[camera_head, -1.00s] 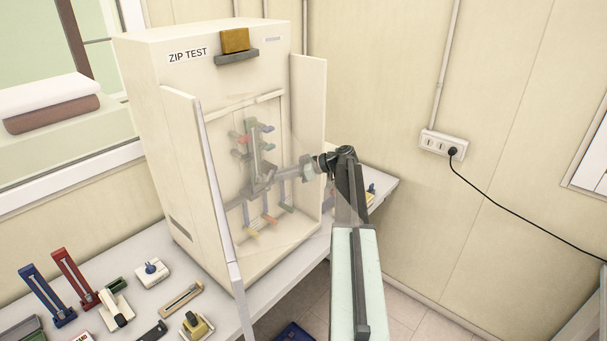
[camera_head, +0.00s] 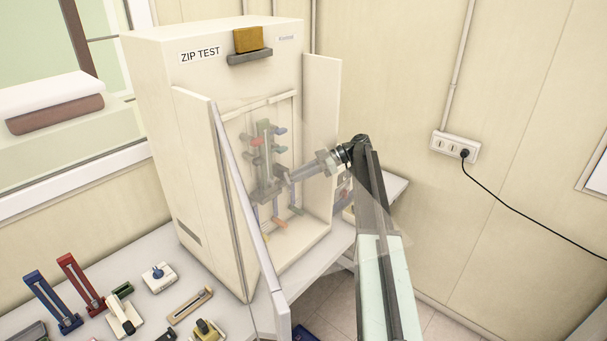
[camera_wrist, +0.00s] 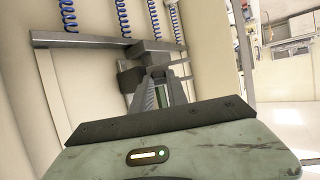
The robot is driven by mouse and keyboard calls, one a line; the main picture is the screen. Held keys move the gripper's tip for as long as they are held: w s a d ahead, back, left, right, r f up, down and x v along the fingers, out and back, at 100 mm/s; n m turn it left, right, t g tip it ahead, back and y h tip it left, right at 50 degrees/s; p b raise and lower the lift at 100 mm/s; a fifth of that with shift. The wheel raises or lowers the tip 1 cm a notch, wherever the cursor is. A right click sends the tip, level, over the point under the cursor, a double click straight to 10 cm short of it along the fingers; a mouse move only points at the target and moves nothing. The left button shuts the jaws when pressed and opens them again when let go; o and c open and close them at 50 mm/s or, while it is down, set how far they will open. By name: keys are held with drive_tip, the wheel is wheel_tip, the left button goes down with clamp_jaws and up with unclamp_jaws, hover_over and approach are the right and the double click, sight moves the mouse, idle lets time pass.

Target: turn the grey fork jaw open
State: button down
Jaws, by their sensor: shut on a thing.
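The grey fork jaw (camera_wrist: 152,50) shows in the wrist view as a block on a grey crossbar, in front of my fingers. In the head view the grey mechanism (camera_head: 264,192) stands inside the ZIP TEST cabinet, partly blurred behind a clear door. My gripper (camera_wrist: 161,82) reaches in from the right and its fingers are closed on the grey fork jaw. My gripper also shows in the head view (camera_head: 283,178). The fingertips and the exact contact are partly hidden, and I cannot tell the jaw's angle clearly.
The cabinet (camera_head: 163,140) has a clear door (camera_head: 250,215) swung out on the left and a pale panel (camera_head: 321,110) on the right. Coloured clips (camera_head: 280,152) hang inside. Blue coil springs (camera_wrist: 98,18) show in the wrist view. Small tools, including a red clamp (camera_head: 80,283), lie on the table.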

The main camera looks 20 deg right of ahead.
drive_tip(key=shift+a, duration=0.15)
drive_tip(key=c, duration=1.3)
unclamp_jaws()
drive_tip(key=shift+a, duration=0.15)
